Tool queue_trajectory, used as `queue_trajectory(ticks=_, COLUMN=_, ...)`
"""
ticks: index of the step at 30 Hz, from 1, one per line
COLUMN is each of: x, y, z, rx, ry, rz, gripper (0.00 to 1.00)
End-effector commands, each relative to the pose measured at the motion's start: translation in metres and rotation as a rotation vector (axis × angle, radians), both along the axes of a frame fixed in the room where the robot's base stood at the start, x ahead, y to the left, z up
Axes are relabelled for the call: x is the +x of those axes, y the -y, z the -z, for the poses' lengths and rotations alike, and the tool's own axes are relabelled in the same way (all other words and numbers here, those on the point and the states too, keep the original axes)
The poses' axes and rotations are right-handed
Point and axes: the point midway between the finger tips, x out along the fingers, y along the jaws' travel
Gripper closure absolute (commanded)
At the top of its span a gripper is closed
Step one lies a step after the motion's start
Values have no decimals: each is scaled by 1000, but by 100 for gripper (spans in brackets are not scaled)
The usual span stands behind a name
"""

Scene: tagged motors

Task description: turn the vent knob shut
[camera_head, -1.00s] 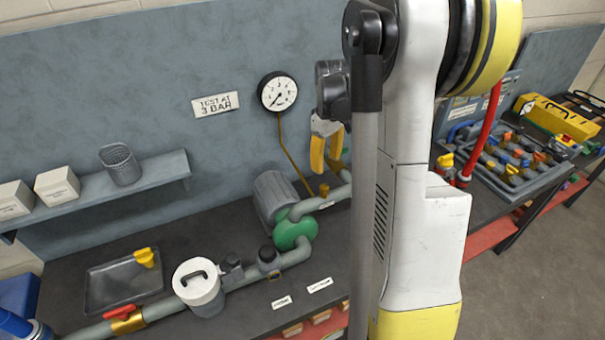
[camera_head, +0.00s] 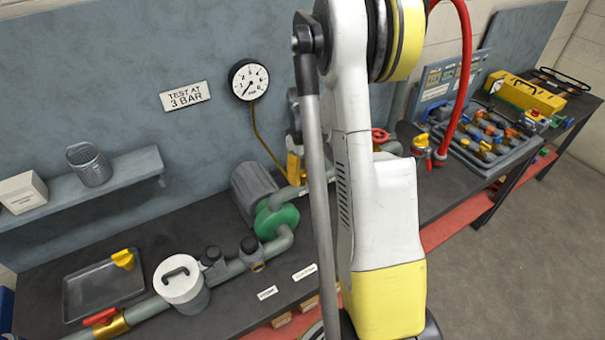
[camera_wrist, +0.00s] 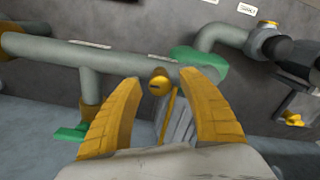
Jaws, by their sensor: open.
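A small round brass knob (camera_wrist: 160,82) with a dark slot mark stands by the grey pipe (camera_wrist: 125,56) in the wrist view; I take it to be the vent knob. My gripper (camera_wrist: 160,77) is open, its two yellow fingers to the left and right of the knob, with gaps on both sides. I cannot tell how far the tips are from it in depth. In the head view a yellow finger of my gripper (camera_head: 294,168) shows beside my arm, close to the pipe behind the green pump (camera_head: 276,221). The knob is hidden there.
A pressure gauge (camera_head: 248,79) hangs on the back panel, its thin brass line running down to the pipework. A grey motor (camera_head: 254,188) adjoins the pump. A white lidded pot (camera_head: 182,286), tray (camera_head: 105,288) and red-handled valve (camera_head: 100,317) lie left.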

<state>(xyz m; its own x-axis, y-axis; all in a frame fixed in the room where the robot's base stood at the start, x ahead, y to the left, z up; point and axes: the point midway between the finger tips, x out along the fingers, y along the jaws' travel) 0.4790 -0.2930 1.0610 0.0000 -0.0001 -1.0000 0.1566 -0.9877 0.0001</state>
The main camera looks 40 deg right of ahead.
Motion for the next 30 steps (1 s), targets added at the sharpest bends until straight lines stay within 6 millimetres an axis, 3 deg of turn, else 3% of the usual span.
queue_trajectory(ticks=1, x=0, y=0, z=0, rx=0, ry=0, rz=0, gripper=59)
queue_trajectory(ticks=5, x=0, y=0, z=0, rx=0, ry=0, rz=0, gripper=99)
queue_trajectory(ticks=17, x=0, y=0, z=0, rx=0, ry=0, rz=42, gripper=100)
queue_trajectory(ticks=30, x=0, y=0, z=2, rx=0, ry=0, rz=363, gripper=100)
